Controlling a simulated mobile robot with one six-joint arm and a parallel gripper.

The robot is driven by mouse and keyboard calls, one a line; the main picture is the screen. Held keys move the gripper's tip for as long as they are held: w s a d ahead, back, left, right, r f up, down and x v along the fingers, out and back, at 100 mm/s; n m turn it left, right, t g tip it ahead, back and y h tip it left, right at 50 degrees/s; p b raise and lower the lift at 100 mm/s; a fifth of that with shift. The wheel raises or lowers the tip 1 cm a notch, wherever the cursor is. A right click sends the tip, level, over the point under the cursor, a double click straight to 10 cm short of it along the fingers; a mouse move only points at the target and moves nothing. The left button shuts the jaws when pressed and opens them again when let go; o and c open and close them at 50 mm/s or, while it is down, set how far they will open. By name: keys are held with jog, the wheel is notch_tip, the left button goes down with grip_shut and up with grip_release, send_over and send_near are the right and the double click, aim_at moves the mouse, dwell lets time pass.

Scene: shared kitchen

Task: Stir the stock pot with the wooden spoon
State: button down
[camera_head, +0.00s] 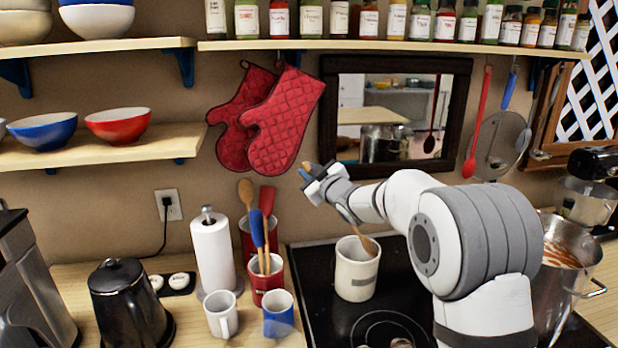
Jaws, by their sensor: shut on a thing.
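The wooden spoon (366,242) slants down from my gripper (318,180), its wide lower end at the mouth of a cream crock (356,278) on the black cooktop. I cannot tell if it touches the crock. My gripper is shut on the upper part of the spoon's handle, above and left of the crock, and a short end of the handle shows past the fingers. The steel stock pot (590,262) stands at the right with reddish-brown contents. My arm hides its left side.
Red oven mitts (283,120) hang above.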

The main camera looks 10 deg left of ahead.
jog(key=shift+r+p, duration=1.55)
jog(key=shift+r, duration=1.25)
jog(key=shift+s+f, duration=0.1)
jog(key=shift+f, duration=0.05)
